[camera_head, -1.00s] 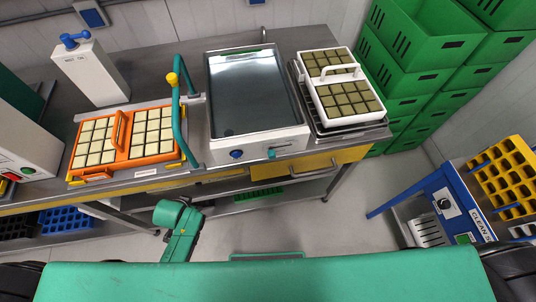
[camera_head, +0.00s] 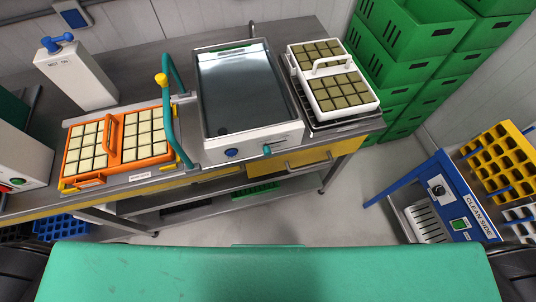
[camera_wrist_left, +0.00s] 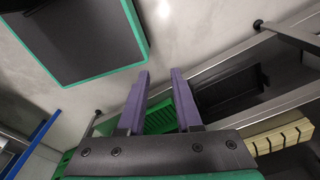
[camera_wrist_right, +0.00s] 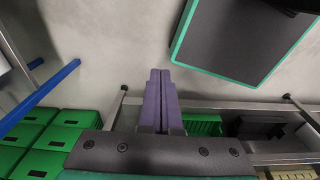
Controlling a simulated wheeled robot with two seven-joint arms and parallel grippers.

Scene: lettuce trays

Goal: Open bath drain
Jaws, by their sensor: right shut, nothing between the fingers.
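The bath (camera_head: 252,143) is a steel basin with a white front, set in the bench in the middle of the head view. It holds what looks like clear, dark liquid. A dark round spot (camera_head: 222,131) shows in its near left corner. A blue knob (camera_head: 232,153) is at the left of its front and a teal lever (camera_head: 267,150) is to the right of that. My left gripper (camera_wrist_left: 161,73) has its purple fingers apart, with nothing between them. My right gripper (camera_wrist_right: 160,73) has its fingers together and is empty. Neither gripper shows in the head view.
An orange tray of pale blocks (camera_head: 112,151) with a teal swing frame (camera_head: 168,120) is left of the bath. A white tray of green-brown blocks (camera_head: 372,101) is to the right. Green crates (camera_head: 405,75) are stacked beyond. A blue-framed stand (camera_head: 440,185) is at the right. Open floor lies before the bench.

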